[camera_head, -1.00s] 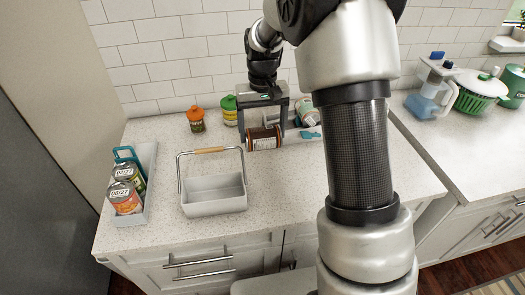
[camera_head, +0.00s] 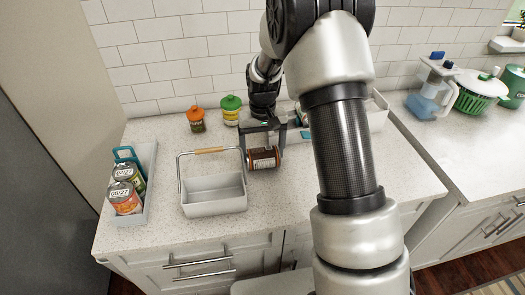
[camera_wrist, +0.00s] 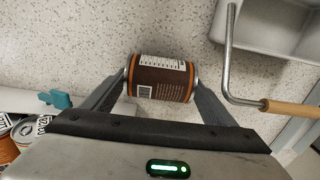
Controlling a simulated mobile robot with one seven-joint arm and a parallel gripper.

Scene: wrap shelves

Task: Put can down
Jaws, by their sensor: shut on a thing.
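My gripper (camera_head: 263,157) is shut on a brown can (camera_head: 264,158) with orange bands and a white label. The can lies on its side between the two fingers, which press on its ends. In the wrist view the brown can (camera_wrist: 160,78) sits between the fingertips (camera_wrist: 161,80), above the speckled counter. I cannot tell whether it touches the counter. In the head view the can is just right of the grey basket.
A grey basket (camera_head: 215,203) with a wooden handle stands left of the can. A tray (camera_head: 149,205) holding cans is at the far left. Two lidded jars, one orange-topped (camera_head: 196,119) and one green-topped (camera_head: 231,110), stand behind.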

